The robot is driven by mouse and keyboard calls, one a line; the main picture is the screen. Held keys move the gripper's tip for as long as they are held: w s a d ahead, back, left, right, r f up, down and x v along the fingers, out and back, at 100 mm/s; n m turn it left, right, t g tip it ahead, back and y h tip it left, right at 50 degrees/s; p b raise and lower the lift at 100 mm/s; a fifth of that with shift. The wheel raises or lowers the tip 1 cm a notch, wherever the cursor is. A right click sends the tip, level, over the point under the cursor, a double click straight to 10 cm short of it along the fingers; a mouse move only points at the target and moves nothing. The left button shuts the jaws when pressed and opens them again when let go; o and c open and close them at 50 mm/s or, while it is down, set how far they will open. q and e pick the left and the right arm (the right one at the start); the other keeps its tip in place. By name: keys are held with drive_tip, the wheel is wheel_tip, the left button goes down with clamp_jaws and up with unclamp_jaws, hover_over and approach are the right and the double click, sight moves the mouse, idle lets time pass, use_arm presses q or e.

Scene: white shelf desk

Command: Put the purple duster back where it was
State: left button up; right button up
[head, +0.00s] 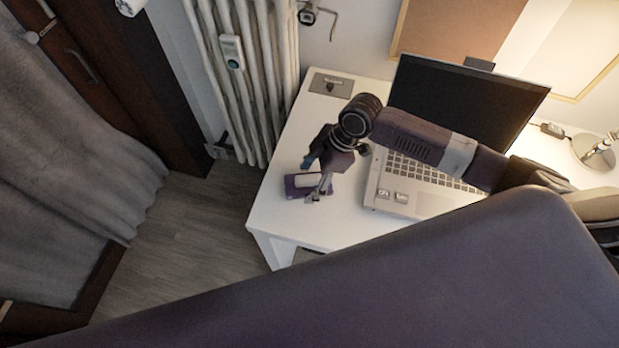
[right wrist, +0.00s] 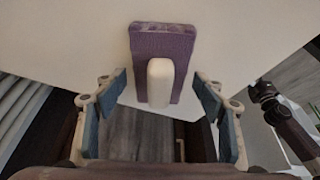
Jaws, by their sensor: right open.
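The purple duster (head: 293,191) lies on the white desk (head: 335,228) near its left edge. It is a flat purple block with a pale handle along its top. In the right wrist view the duster (right wrist: 144,45) lies near the desk's edge, its handle (right wrist: 160,80) pointing toward my gripper. My right gripper (head: 318,178) is over the duster in the head view and partly hides it. In the right wrist view my right gripper (right wrist: 160,78) is open, with one finger on each side of the handle and visible gaps. My left gripper is not in view.
An open laptop (head: 425,190) stands right of the duster, under my right arm. A grey plate (head: 331,85) lies at the desk's back left corner. A radiator (head: 255,70) is behind the left side. A lamp base (head: 592,150) is far right.

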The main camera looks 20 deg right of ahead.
drive_tip(key=w+v, duration=0.1)
drive_tip(key=v, duration=1.1)
drive_tip(key=shift+s+r+b, duration=0.15)
drive_tip(key=shift+s+b, duration=0.15)
drive_tip(key=shift+s, duration=0.15)
